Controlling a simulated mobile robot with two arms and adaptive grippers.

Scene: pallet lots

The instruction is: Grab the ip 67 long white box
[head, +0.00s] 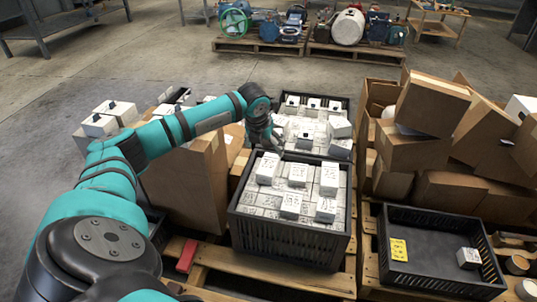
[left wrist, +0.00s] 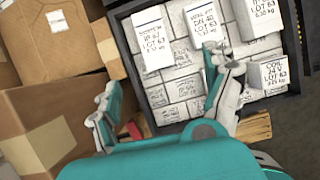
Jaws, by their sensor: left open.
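A long white box labelled IP 67, LOT 63 (left wrist: 152,38) lies at the left of the black crate (left wrist: 121,12) in the left wrist view. In the head view it appears to be the long white box (head: 267,168) at the upper left of the near crate (head: 285,243). My left gripper (left wrist: 162,95) is open and empty, its two fingers apart over the crate's left side. In the head view my left gripper (head: 268,136) shows near the crate's far edge, apart from the box. My right gripper is not in view.
Other white boxes lie in the crate, including a DN 40 box (left wrist: 205,20) and a COIL 24 V box (left wrist: 272,74). A far crate (head: 341,103) stands behind. Cardboard boxes (head: 190,185) flank the left. A mostly empty black tray (head: 432,262) lies right.

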